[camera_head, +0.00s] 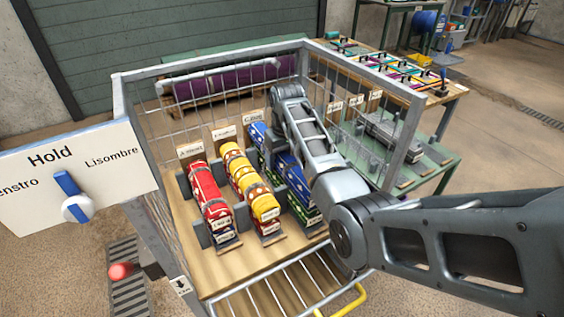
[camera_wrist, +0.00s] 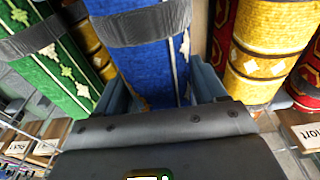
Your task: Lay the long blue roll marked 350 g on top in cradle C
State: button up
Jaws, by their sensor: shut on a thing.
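In the wrist view, my gripper (camera_wrist: 163,95) is shut on a blue roll (camera_wrist: 150,62) with a grey strap, one finger on each side. In the head view, my forearm covers the gripper and part of the blue rolls; blue shows left of the arm (camera_head: 291,174) and farther back (camera_head: 258,134). No 350 g mark is readable. The third sign from the left (camera_head: 253,116) appears to begin with C and stands behind the blue rolls. I cannot tell whether the held roll touches its cradle.
Yellow rolls (camera_head: 248,180) and red rolls (camera_head: 208,190) lie in the rows to the left. Green rolls (camera_head: 305,210) lie at the front of the blue row; green also shows in the wrist view (camera_wrist: 45,62). Wire walls with a grey top rail (camera_head: 215,62) enclose the wooden floor.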

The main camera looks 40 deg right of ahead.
aim_at(284, 154)
jog(key=shift+f, duration=1)
jog(key=shift+f, duration=0.1)
jog(key=o, duration=1.3)
jog(key=r, duration=0.4)
jog(key=s+r, duration=0.1)
jog(key=r, duration=0.7)
jog(key=shift+s+a, duration=0.15)
jog(key=shift+s, duration=0.05)
